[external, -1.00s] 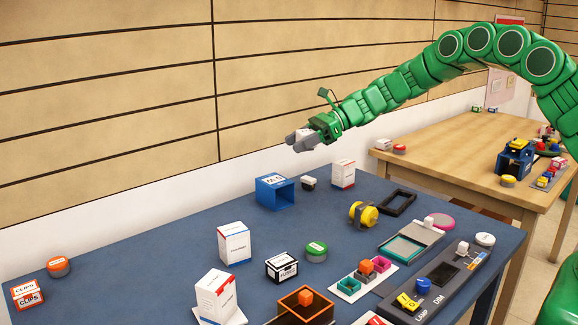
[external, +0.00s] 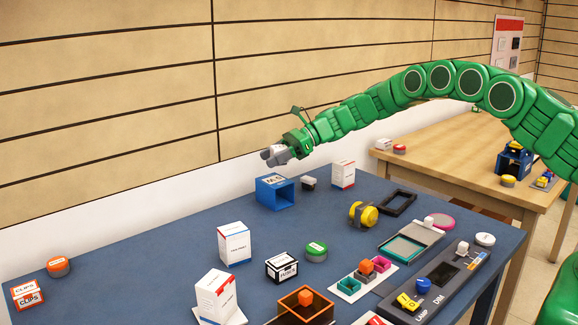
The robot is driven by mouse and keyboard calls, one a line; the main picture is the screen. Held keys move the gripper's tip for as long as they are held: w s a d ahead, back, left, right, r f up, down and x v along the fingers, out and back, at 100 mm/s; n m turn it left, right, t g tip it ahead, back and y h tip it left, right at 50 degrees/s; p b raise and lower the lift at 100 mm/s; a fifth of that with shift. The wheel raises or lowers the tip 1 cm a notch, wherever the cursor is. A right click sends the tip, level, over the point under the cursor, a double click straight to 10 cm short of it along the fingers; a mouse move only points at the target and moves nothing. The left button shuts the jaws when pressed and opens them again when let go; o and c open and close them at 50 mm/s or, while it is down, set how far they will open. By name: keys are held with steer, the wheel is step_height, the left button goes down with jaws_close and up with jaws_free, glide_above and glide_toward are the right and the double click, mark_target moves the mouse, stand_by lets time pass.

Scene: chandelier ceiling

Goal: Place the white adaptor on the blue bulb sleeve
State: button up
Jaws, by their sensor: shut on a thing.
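A blue open-ended box (external: 285,197) with a white label on top, which fits the blue bulb sleeve, lies near the table's back edge. The gripper and the box look apart.
A small black-and-white item (external: 308,183) and a white carton (external: 343,174) stand right of the blue box. A yellow spool (external: 364,214) and a black frame (external: 398,202) lie farther right.

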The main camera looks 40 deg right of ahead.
mark_target(268, 181)
steer(key=shift+w+a+f, duration=0.25)
steer(key=shift+w+f, duration=0.7)
steer(key=shift+f, duration=1.7)
steer(key=shift+f, duration=0.1)
steer(key=o, duration=1.1)
steer(key=shift+c, duration=0.2)
steer(key=v, duration=1.2)
